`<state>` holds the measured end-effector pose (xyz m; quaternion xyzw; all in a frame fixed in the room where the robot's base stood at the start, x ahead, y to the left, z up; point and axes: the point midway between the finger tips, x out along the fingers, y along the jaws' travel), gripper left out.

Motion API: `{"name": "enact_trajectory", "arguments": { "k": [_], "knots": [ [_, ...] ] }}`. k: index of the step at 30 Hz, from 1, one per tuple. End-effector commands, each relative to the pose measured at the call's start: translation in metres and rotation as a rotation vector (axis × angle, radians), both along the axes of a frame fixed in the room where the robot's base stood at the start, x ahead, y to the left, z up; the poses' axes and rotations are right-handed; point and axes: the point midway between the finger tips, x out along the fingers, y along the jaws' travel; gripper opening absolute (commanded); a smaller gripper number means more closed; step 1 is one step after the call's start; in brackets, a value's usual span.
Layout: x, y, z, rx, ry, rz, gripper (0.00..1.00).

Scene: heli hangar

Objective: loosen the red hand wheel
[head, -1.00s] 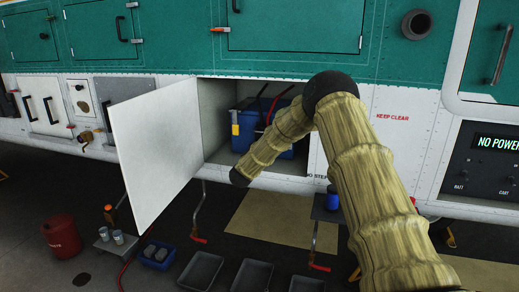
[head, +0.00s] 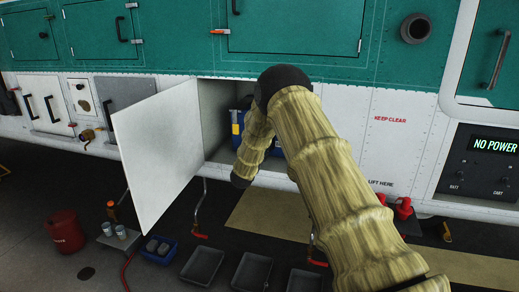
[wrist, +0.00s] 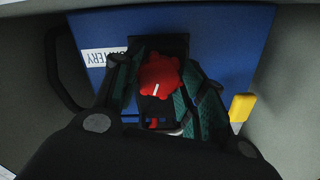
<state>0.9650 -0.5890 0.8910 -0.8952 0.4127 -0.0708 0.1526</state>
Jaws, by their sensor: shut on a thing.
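The red hand wheel (wrist: 160,72) is lobed, with a short white mark near its lower edge. It sits on a dark fitting on top of the blue battery (wrist: 222,45) in the wrist view. My gripper (wrist: 159,80) has its teal-padded fingers on both sides of the wheel and is shut on it. In the head view my arm reaches into the open white compartment, and a strip of the battery (head: 237,122) shows beside the arm. The wheel and my gripper are hidden there behind the arm.
The white compartment door (head: 158,155) stands open left of my arm. A yellow tab (wrist: 241,108) is on the battery's right side, and a black handle (wrist: 62,70) is at its left. Grey trays (head: 252,272) and a red bin (head: 63,232) stand on the floor.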

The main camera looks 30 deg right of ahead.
Motion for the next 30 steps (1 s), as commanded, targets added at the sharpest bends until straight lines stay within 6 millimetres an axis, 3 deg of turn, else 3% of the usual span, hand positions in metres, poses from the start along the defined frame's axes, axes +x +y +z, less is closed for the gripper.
{"name": "enact_trajectory", "arguments": {
  "k": [15,30],
  "knots": [
    [-0.0014,0.001,-0.0027,-0.199,0.238,0.002,0.17],
    [-0.0021,0.0003,-0.0043,-0.226,0.274,0.002,0.17]
  ]
}}
